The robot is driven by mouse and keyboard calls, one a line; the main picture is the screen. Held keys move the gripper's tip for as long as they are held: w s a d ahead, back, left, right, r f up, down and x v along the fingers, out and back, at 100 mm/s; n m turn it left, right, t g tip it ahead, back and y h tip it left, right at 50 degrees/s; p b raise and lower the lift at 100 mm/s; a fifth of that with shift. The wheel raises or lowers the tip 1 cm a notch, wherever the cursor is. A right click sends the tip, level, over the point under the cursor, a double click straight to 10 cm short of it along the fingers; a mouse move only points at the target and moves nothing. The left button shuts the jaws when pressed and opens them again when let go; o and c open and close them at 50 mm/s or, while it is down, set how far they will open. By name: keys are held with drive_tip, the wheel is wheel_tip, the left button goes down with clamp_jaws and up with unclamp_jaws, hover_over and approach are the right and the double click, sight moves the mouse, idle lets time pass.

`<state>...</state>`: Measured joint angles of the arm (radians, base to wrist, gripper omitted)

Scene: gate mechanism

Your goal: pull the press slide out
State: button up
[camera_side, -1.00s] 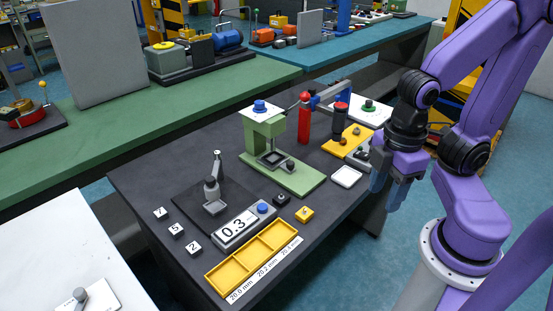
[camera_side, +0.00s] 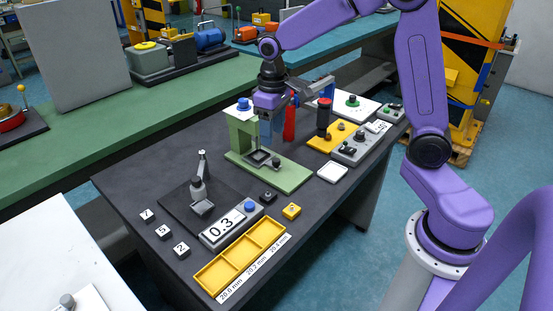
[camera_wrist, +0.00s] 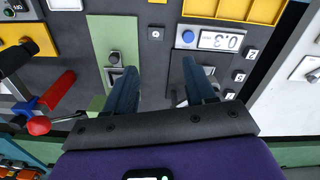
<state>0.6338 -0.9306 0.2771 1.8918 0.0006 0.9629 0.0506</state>
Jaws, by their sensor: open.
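The green press (camera_side: 240,135) stands upright on its green base (camera_side: 285,178), with a blue button (camera_side: 243,104) on top. Its slide (camera_side: 258,157) is a dark square frame low at the front, with a black knob (camera_side: 276,161) on its front end. In the wrist view the knob (camera_wrist: 114,57) shows left of centre, beyond the left finger, and part of the slide is hidden by that finger. My gripper (camera_side: 268,140) points down just above the slide, beside the press column. Its two blue fingers (camera_wrist: 160,68) are apart with nothing between them.
A white tray (camera_side: 332,172) lies right of the press base. The gauge reading 0.3 (camera_side: 230,226) and the yellow three-part tray (camera_side: 240,258) lie in front.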

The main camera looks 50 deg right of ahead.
sight(277, 160)
drive_tip(key=w+d+f+m, duration=0.45)
drive_tip(key=w+d, duration=0.45)
drive_tip(key=d, duration=0.3)
wheel_tip(277, 160, down, 16)
drive_tip(key=shift+w+f, duration=0.1)
drive_tip(key=shift+f, duration=0.1)
